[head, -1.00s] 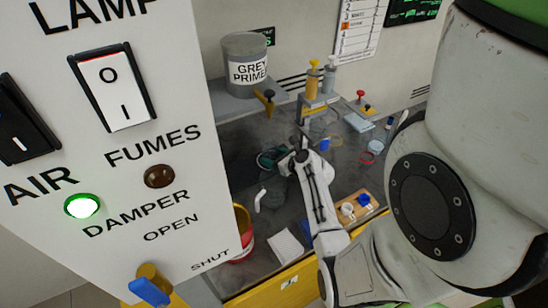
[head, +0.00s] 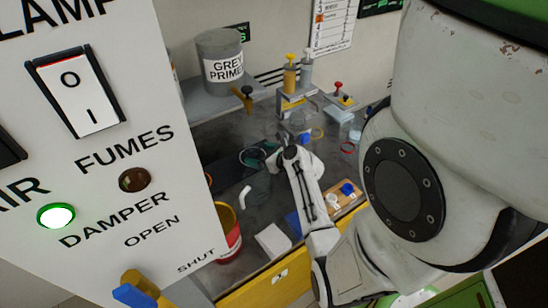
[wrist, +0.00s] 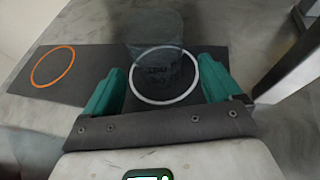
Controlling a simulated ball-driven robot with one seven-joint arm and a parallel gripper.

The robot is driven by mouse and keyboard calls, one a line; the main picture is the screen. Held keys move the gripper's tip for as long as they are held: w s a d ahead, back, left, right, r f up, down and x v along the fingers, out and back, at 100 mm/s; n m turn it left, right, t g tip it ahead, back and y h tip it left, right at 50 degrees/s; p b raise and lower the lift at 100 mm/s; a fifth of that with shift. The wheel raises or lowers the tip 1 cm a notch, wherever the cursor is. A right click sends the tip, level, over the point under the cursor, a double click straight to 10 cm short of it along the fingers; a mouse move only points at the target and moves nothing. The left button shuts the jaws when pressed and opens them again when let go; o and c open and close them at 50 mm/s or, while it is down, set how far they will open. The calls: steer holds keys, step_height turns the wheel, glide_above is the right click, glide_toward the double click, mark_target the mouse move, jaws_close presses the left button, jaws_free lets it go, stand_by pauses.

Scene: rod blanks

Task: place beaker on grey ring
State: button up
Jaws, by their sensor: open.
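In the wrist view a clear beaker (wrist: 157,40) with dark markings stands upright, its base appearing inside the pale grey ring (wrist: 136,88) on a dark mat. My gripper (wrist: 163,66) is open, with one teal finger on each side of the ring and the beaker's lower part. I see gaps between the fingers and the glass.
An orange ring (wrist: 53,66) lies to the left on the mat. The bench holds pump bottles (head: 290,75), a wooden tray (head: 343,203) with small parts, a white pad (head: 272,240) and a red bucket (head: 230,240). A switch panel (head: 110,130) fills the left foreground.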

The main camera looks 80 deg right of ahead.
steer(key=v, duration=0.9)
steer(key=shift+s+a+r, duration=0.1)
steer(key=shift+s, duration=0.15)
